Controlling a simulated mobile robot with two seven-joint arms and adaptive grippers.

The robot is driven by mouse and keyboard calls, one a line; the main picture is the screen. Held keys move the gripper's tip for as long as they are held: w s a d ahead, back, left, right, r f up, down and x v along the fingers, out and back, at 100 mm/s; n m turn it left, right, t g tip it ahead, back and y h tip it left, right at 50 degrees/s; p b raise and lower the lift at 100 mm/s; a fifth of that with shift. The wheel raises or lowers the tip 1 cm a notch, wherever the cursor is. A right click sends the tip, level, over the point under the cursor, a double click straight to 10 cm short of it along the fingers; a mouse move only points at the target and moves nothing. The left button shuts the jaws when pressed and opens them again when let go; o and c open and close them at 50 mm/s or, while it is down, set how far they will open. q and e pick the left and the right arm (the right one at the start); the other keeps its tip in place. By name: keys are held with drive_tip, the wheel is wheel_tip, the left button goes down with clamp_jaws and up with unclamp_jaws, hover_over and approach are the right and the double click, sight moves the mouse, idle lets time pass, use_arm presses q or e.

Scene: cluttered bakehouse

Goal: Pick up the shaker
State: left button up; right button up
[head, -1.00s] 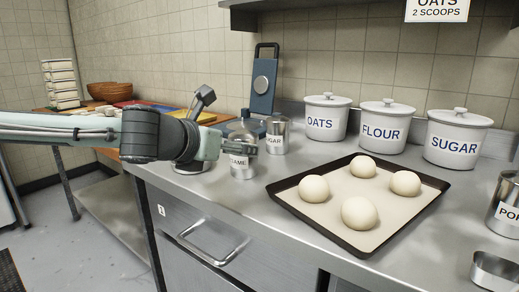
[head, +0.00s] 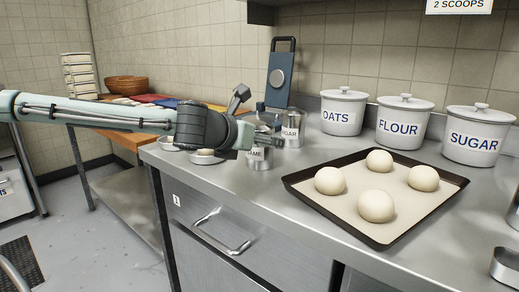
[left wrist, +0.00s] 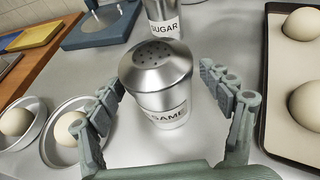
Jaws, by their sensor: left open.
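A metal shaker with a perforated domed lid and a label ending in "SAME" (left wrist: 158,72) stands upright on the steel counter. In the head view this shaker (head: 259,160) is partly hidden by my left gripper (head: 272,143). In the left wrist view my left gripper (left wrist: 165,88) is open, with one finger on each side of the shaker. Gaps show between the fingers and its body. A second shaker, labelled "SUGAR" (head: 291,129), stands just behind and also shows in the left wrist view (left wrist: 162,18). My right gripper is not in view.
A dark baking tray (head: 457,196) with several dough balls lies to the right. Lidded jars of oats (head: 343,112), flour (head: 398,122) and sugar (head: 477,136) stand behind it. Small dishes with dough (left wrist: 68,148) lie to the left.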

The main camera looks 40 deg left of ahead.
use_arm(q)
drive_tip(key=shift+w+f, duration=0.15)
drive_tip(key=shift+w, duration=0.25)
drive_tip(key=shift+c, duration=0.4)
drive_tip(key=c, duration=1.2)
drive_tip(key=shift+c, duration=0.8)
